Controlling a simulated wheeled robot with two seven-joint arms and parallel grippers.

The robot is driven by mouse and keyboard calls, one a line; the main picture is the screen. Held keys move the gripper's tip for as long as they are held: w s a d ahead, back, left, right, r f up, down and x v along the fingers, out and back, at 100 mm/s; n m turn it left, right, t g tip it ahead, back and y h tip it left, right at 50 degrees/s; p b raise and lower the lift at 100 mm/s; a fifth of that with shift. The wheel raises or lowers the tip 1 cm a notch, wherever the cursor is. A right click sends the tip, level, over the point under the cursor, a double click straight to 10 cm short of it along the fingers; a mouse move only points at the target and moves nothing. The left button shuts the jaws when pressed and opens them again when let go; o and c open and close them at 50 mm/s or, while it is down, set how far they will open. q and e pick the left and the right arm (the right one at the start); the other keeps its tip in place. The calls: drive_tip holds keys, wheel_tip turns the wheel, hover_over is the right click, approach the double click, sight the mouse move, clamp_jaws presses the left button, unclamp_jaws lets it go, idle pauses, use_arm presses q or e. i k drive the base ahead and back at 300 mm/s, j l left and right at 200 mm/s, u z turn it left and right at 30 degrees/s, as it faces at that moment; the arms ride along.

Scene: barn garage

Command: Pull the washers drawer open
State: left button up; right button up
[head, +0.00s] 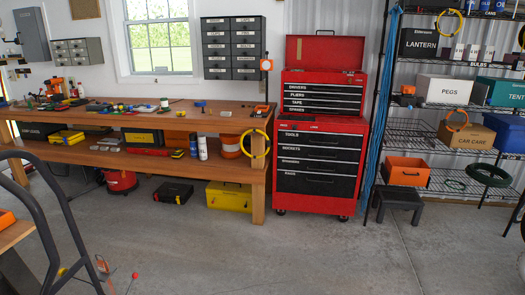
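A dark cabinet of small labelled drawers (233,48) hangs on the wall right of the window, with all its drawers shut. Its labels are too small to read surely, so I cannot tell which drawer says washers. A smaller grey drawer unit (71,52) hangs left of the window, its labels also unreadable. The red tool chest (321,125) has black drawers, all shut, with labels such as drivers, pliers, tape, tools and sockets; I read no washers label there. Neither of my grippers is in view.
A wooden workbench (185,122) with tools on it stands below the wall cabinet. A wire shelf rack (447,107) with boxes is at right, a black stool (397,197) before it. A dark tubular frame (50,190) rises at left. The middle floor is clear.

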sight(237, 61)
drive_tip(key=i, duration=1.15)
drive_tip(key=i+l+u, duration=0.15)
drive_tip(key=i, duration=1.05)
